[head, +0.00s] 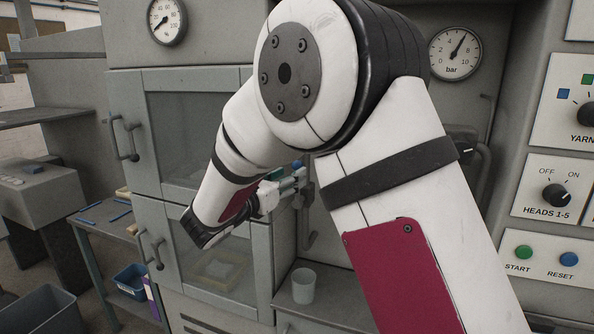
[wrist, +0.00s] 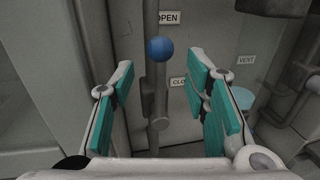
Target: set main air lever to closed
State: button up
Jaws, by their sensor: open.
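The main air lever with its blue ball knob (wrist: 159,49) shows in the wrist view, in front of a grey panel. The knob lies just below the OPEN label (wrist: 167,17) and above the partly hidden CLOSED label (wrist: 178,82). My gripper (wrist: 160,75) is open, with teal pads on both sides of the knob in the picture. I cannot tell whether the pads touch the lever. In the head view my gripper (head: 285,185) is at the machine front, and my arm hides most of the lever area.
A VENT label (wrist: 246,60) and dark piping are to the right in the wrist view. In the head view, glass-fronted cabinet doors (head: 195,135) stand left of my gripper. A pale cup (head: 303,287) stands on a ledge below. A pressure gauge (head: 455,53) is at upper right.

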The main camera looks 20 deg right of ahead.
jog(key=shift+x, duration=2.3)
grip_shut()
